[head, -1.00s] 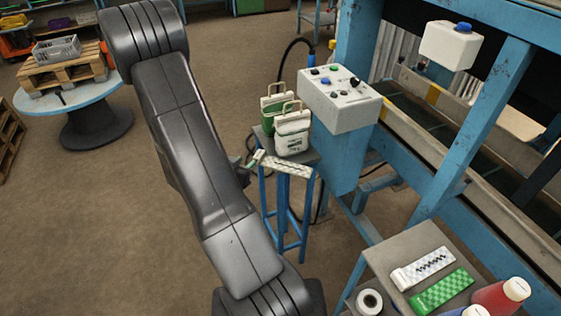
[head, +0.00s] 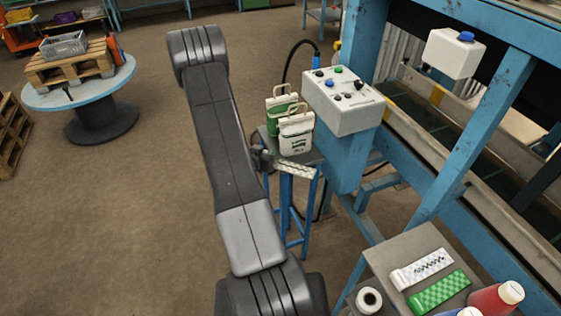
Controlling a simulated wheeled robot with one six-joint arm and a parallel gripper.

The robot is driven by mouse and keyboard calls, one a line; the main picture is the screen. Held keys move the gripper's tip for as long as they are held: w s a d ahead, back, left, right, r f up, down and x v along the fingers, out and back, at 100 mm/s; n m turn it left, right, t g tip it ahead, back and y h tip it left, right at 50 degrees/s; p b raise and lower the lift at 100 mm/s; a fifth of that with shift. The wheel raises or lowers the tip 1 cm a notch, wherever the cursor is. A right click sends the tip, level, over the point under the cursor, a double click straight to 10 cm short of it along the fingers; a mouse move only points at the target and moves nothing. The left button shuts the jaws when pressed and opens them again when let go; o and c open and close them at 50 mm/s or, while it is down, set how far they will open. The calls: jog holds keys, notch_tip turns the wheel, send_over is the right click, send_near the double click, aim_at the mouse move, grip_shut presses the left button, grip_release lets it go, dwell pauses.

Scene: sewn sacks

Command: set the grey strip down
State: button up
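A pale grey-and-white patterned strip (head: 297,170) shows at the front edge of the small blue stool (head: 287,185), in front of two small sacks. My gripper (head: 264,160) is a small dark shape at the strip's left end, mostly hidden behind my arm. It looks close to or touching the strip. I cannot tell whether its fingers are open or closed on it, nor whether the strip rests fully on the stool. Another white strip with dark marks (head: 421,269) lies on the near grey table, beside a green checkered strip (head: 439,291).
A white-and-green sack (head: 296,135) and a green one (head: 279,104) stand on the stool. A control box (head: 343,104) on a blue post stands close behind right.

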jog(key=shift+w+d+f, duration=0.1)
jog(key=shift+w+f, duration=0.05)
jog(key=shift+w, duration=0.1)
grip_shut()
